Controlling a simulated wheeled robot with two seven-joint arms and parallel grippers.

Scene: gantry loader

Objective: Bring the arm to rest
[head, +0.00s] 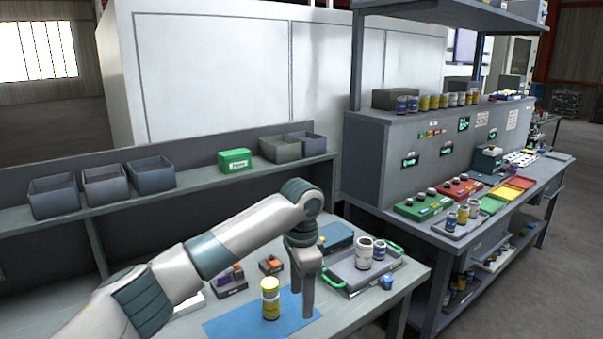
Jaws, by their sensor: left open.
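My left arm (240,240) comes in from the lower left and bends down at the wrist over the near workbench. Its gripper (302,300) points down with its fingers open and nothing seen between them. The fingers are just right of a yellow can with a white label (270,300), which stands upright on a blue mat (228,325). Whether a finger touches the mat is hard to tell. My right gripper is not in view.
A small blue item (387,283) lies nearby. Grey bins (53,196) and a green box (235,160) stand on the back shelf. A second bench (480,225) stands at the right.

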